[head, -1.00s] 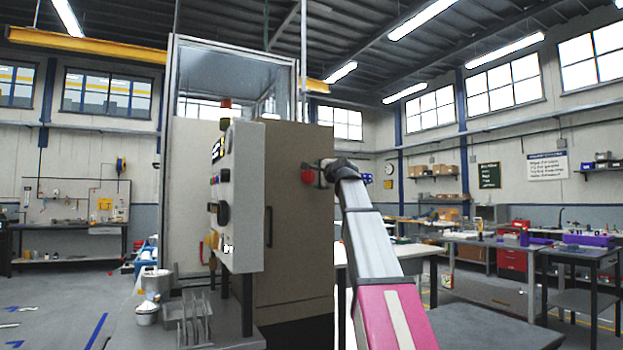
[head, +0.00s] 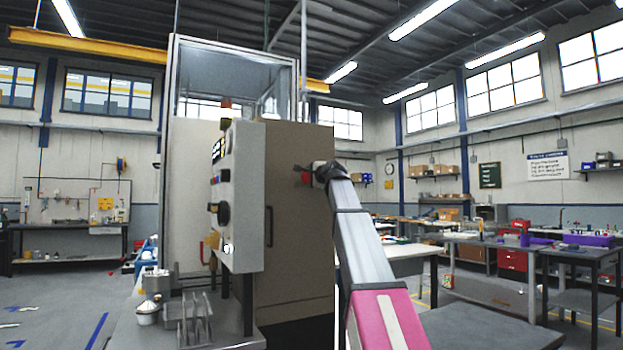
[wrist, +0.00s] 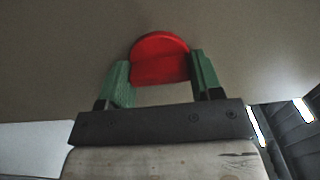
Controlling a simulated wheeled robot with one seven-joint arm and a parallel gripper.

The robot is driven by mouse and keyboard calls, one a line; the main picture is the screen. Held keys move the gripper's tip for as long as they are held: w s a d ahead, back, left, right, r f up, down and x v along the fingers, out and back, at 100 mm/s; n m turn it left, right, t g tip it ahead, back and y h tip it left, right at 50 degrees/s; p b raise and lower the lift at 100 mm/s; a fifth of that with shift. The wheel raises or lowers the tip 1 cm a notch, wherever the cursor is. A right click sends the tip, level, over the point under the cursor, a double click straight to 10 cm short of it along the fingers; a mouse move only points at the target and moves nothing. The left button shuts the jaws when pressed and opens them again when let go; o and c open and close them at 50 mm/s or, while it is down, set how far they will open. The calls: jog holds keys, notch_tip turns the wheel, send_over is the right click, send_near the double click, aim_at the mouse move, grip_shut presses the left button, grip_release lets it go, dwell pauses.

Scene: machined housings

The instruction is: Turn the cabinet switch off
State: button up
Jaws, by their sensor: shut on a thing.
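The cabinet (head: 290,220) stands in the middle of the head view, with a beige side facing my arm. A red switch knob (wrist: 158,60) sits on a beige cabinet face in the wrist view. In the head view the red knob (head: 305,178) shows only in part behind my gripper (head: 316,172). In the wrist view my gripper (wrist: 160,80) has its two green fingers on either side of the knob and is shut on it. The knob's rounded top shows above the fingertips. I cannot make out any on or off marking.
A grey control panel (head: 245,200) with dark knobs and buttons is on the cabinet's left. A dark vertical handle (head: 269,227) is on the cabinet. A grey bench (head: 500,325) and work tables stand to the right. Metal plates in a rack (head: 190,315) stand at front left.

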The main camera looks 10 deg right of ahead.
jog(key=shift+n, duration=0.3)
jog(key=n, duration=0.8)
jog(key=shift+n, duration=0.4)
jog(key=n, duration=0.4)
jog(key=shift+n, duration=2.2)
jog(key=o, duration=0.9)
